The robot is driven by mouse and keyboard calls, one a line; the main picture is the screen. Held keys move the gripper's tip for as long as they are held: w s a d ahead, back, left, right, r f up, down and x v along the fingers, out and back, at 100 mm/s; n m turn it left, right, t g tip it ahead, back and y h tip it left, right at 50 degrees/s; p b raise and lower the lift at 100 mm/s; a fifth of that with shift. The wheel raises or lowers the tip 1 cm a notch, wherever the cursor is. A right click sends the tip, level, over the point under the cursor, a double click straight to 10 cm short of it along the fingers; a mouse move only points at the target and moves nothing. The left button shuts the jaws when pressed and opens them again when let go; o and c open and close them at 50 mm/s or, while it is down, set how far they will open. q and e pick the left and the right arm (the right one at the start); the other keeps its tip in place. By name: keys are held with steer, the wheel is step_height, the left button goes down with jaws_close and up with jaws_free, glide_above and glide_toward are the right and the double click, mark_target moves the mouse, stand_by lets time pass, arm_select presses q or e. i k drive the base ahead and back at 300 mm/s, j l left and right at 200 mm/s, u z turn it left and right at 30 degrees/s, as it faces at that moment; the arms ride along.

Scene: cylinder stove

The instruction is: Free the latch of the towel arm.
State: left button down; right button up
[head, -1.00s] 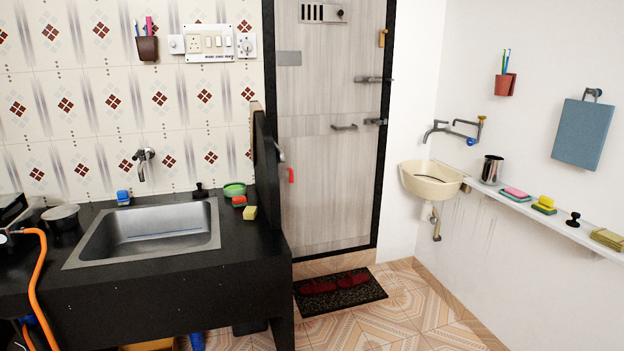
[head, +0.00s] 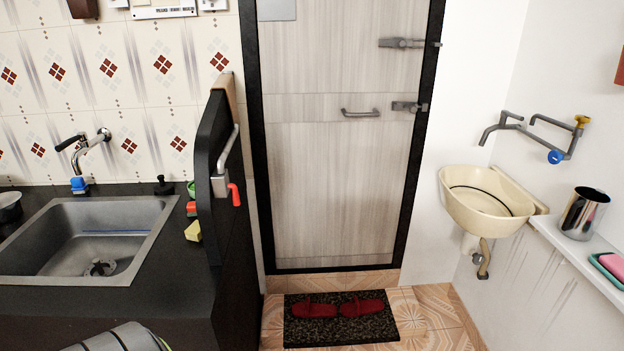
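A grey metal towel arm (head: 229,148) is mounted on the side of the black upright panel at the end of the counter. It runs up along the panel from a grey bracket (head: 220,185). A small red latch (head: 234,194) sits at the bracket and hangs downward. No towel shows on the arm. Neither of my grippers shows in the head view. A grey rounded part shows at the bottom left edge; I cannot tell whether it belongs to my arm.
The black panel (head: 208,130) borders the counter with the steel sink (head: 90,240). A closed door (head: 335,190) stands behind, with a mat (head: 340,335) and red slippers before it. A cream washbasin (head: 485,205) and a shelf (head: 590,255) are at the right.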

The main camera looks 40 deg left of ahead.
mark_target(236, 200)
steer(key=i+l+u, duration=0.1)
steer(key=i+u, duration=0.35)
steer(key=i+l+u, duration=0.3)
steer(key=i+u, duration=0.15)
steer(key=i+l+u, duration=0.1)
steer(key=i+u, duration=0.3)
steer(key=i+l+u, duration=0.1)
steer(key=u, duration=0.25)
steer(key=i+l+u, duration=0.5)
steer(key=u, duration=0.3)
